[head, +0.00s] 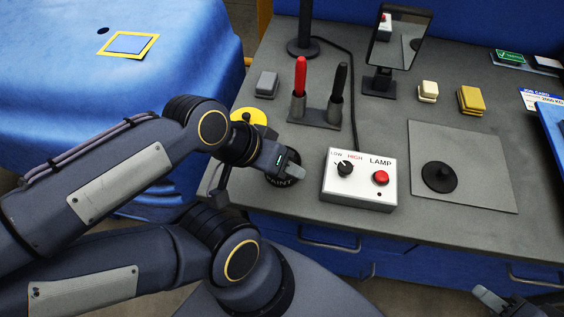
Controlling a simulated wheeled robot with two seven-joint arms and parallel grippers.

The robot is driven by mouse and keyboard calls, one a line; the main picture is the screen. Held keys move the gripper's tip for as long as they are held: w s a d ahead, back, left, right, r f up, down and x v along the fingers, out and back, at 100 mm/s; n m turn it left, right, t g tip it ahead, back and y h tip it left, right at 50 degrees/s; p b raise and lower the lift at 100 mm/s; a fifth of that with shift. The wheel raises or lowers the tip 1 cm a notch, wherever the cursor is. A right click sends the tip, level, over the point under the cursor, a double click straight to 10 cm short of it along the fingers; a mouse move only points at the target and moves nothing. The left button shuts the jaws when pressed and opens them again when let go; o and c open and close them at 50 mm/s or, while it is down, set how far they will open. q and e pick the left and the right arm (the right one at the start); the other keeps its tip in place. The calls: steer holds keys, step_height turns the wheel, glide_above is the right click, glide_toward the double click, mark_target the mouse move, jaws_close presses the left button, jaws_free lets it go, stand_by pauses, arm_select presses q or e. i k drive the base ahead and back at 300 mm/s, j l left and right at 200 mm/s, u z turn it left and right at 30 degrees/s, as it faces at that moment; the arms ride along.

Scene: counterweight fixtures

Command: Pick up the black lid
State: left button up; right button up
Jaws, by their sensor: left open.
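A round black lid (439,177) with a small knob on top lies on the grey square mat (478,150) at the right of the bench. My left gripper (281,166) is open, well to the left of this lid. It is over a dark round container (283,181) with partly visible white lettering; the arm and gripper hide much of that container, and I cannot tell whether they touch. My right gripper (492,300) shows only in part at the bottom right corner, in front of the bench; its jaws cannot be made out.
A white lamp control box (359,180) stands between my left gripper and the lid. Sponge-like blocks (471,100) lie behind the mat. A blue tray (552,135) is at the right edge.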

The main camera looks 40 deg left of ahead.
mark_target(438, 176)
steer(key=k+u, duration=0.1)
steer(key=u, duration=1.25)
steer(key=z, duration=1.55)
steer(key=j+u, duration=0.1)
steer(key=u, duration=0.25)
steer(key=k+j+u, duration=0.1)
steer(key=u, duration=0.25)
steer(key=j+u, duration=0.35)
steer(key=k+l, duration=0.05)
steer(key=l, duration=0.05)
